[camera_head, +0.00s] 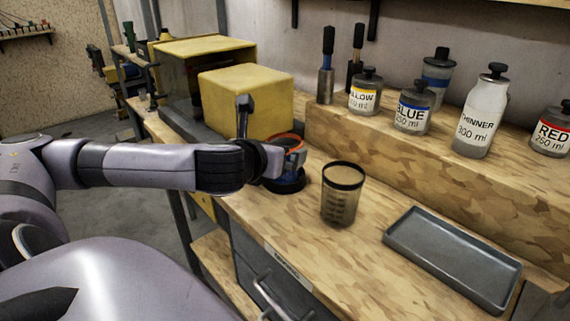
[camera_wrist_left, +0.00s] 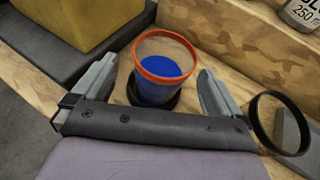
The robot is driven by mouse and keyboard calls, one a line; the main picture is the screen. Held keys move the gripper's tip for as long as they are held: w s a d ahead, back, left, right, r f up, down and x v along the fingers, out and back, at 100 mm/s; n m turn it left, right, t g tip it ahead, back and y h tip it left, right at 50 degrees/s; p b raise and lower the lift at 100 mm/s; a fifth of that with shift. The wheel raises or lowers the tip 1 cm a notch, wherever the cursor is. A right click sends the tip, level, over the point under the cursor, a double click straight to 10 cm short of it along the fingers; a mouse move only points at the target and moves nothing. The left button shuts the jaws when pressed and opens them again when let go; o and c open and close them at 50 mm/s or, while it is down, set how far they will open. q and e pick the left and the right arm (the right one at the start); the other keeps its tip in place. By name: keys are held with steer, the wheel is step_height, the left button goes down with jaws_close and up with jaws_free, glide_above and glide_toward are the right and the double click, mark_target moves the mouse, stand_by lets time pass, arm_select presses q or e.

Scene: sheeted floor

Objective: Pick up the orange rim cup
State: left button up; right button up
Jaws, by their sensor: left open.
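The orange rim cup (camera_wrist_left: 162,90) stands upright in the left wrist view, with an orange ring around its top and blue inside. A round black base shows under it. In the head view its orange rim (camera_head: 288,139) shows near the yellow block, and my gripper hides part of its body. My left gripper (camera_head: 272,135) is open, one finger on either side of the cup. In the wrist view a gap shows between the cup and each finger; I cannot tell whether the fingertips reach past it. My right gripper is not in view.
A clear cup with a black rim (camera_head: 342,197) stands close on the right. A grey tray (camera_head: 452,262) lies further right. Yellow blocks (camera_head: 247,100) stand behind and left. Bottles, such as the thinner bottle (camera_head: 482,112), stand on a raised wooden shelf (camera_head: 450,168) at the back.

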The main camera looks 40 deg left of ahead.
arm_select(q)
steer(key=shift+d+f+x, duration=0.15)
steer(key=shift+x, duration=1.05)
steer(key=shift+d+f+x, duration=0.1)
steer(key=shift+f+x, duration=0.05)
steer(key=shift+x, duration=1)
steer(key=c, duration=1)
steer(key=shift+c, duration=1.1)
steer(key=shift+r, duration=0.1)
